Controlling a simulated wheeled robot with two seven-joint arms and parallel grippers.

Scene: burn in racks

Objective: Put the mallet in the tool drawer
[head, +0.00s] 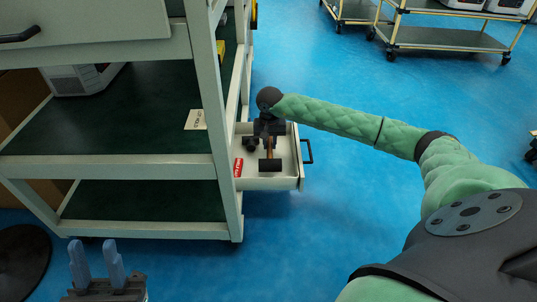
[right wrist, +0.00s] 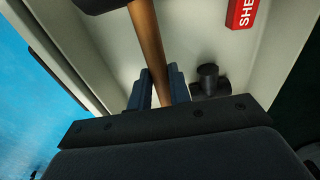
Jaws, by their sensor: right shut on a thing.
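The tool drawer (head: 288,183) is pulled out from the side of the rack, and its pale floor (right wrist: 200,35) fills much of the right wrist view. My right gripper (head: 268,132) is over the drawer, shut on the wooden handle (right wrist: 150,50) of the mallet, with one finger on each side. The mallet's dark head (head: 270,165) shows within the drawer's outline; I cannot tell whether it touches the floor. My left gripper (head: 97,263) is at the lower left, its two blue-grey fingers apart and empty, away from the drawer.
A red labelled item (head: 238,167) and a dark cylindrical item (right wrist: 208,78) lie in the drawer. The rack (head: 110,167) with green shelves stands left of the drawer. Carts (head: 450,40) stand at the back right. Blue floor (head: 350,200) is clear right of the drawer.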

